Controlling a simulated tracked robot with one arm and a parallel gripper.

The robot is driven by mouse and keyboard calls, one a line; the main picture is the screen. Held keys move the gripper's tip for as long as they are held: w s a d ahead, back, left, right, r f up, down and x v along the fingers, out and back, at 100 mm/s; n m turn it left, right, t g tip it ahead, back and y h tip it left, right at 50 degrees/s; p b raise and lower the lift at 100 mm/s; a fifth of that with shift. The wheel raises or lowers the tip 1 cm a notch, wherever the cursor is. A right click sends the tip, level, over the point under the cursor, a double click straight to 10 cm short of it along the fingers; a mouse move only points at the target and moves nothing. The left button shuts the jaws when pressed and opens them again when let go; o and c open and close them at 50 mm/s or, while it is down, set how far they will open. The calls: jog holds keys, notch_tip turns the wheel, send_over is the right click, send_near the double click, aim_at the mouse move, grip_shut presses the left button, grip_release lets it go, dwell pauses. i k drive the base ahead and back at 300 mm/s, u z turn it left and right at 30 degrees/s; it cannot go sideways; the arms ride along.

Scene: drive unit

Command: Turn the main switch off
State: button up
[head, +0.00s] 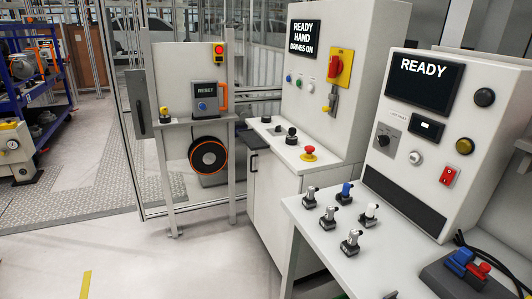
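A red rotary handle on a yellow plate, which looks like the main switch (340,66), is on the front of the tall white cabinet (365,45) right of centre. Its red grip looks roughly upright; the exact turn position is too small to tell. The cabinet's screen (305,37) reads "READY HAND DRIVES ON". A small yellow item hangs just below the switch. My gripper is not in view, and nothing is seen touching the switch.
A fenced frame with a "RESET" box (206,98) is behind. The floor (150,265) at front left is clear.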

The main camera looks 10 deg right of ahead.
aim_at(336, 66)
jog(key=i, duration=3.35)
jog(key=z, duration=1.05)
